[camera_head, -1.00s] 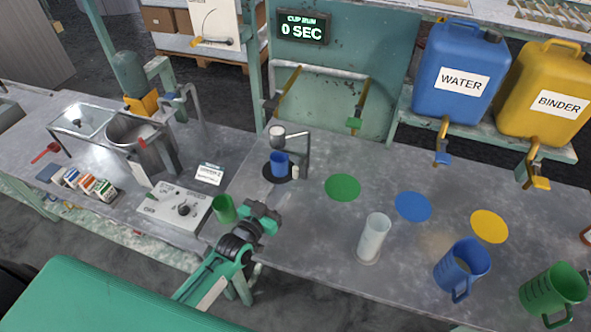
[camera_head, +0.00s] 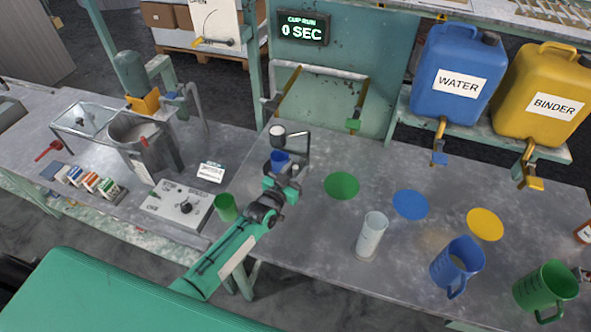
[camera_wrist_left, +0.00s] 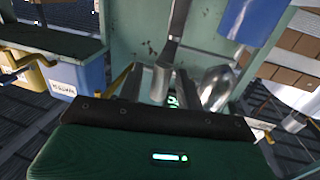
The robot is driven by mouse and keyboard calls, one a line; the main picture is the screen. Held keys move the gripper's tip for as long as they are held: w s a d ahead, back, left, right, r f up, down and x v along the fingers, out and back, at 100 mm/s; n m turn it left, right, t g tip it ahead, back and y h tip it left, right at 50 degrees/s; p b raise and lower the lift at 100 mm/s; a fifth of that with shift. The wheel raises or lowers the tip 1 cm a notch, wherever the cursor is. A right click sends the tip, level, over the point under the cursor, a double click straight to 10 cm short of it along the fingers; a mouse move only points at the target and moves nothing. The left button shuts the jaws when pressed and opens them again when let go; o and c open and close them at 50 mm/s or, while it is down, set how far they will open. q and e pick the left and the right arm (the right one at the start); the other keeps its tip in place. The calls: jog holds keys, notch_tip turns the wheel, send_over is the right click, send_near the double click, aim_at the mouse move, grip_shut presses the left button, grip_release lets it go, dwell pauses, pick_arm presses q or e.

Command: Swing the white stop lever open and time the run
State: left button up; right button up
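The cup stand (camera_head: 304,150) is a dark upright post with a round white-topped cup (camera_head: 278,131) on its arm. A small blue beaker (camera_head: 280,160) stands beneath it. I cannot make out the white stop lever apart from the cup in the head view. My left gripper (camera_head: 281,183) is just in front of the stand, close to the blue beaker. A blue vessel (camera_wrist_left: 255,18) and shiny metal cone (camera_wrist_left: 215,88) lie beyond. The timer display (camera_head: 302,29) reads 0 SEC. My right gripper is out of view.
A control box (camera_head: 178,206) and green cup (camera_head: 226,207) are left of my arm. A clear cylinder (camera_head: 371,236), blue jug (camera_head: 457,266) and green jug (camera_head: 546,290) stand to the right. Green, blue and yellow discs lie behind them. Water (camera_head: 457,75) and binder (camera_head: 541,95) containers stand behind.

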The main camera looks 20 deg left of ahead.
pick_arm(q)
grip_shut()
jog(key=shift+d, duration=0.15)
jog(key=shift+n+y, duration=0.7)
jog(key=shift+y, duration=0.2)
jog(key=shift+w+d, duration=0.3)
jog(key=shift+d, duration=0.6)
jog(key=shift+w+d, duration=0.25)
jog(key=shift+d, duration=0.6)
jog(key=shift+w+d, duration=0.3)
jog(key=shift+d, duration=0.7)
grip_release()
jog(key=shift+w, duration=0.1)
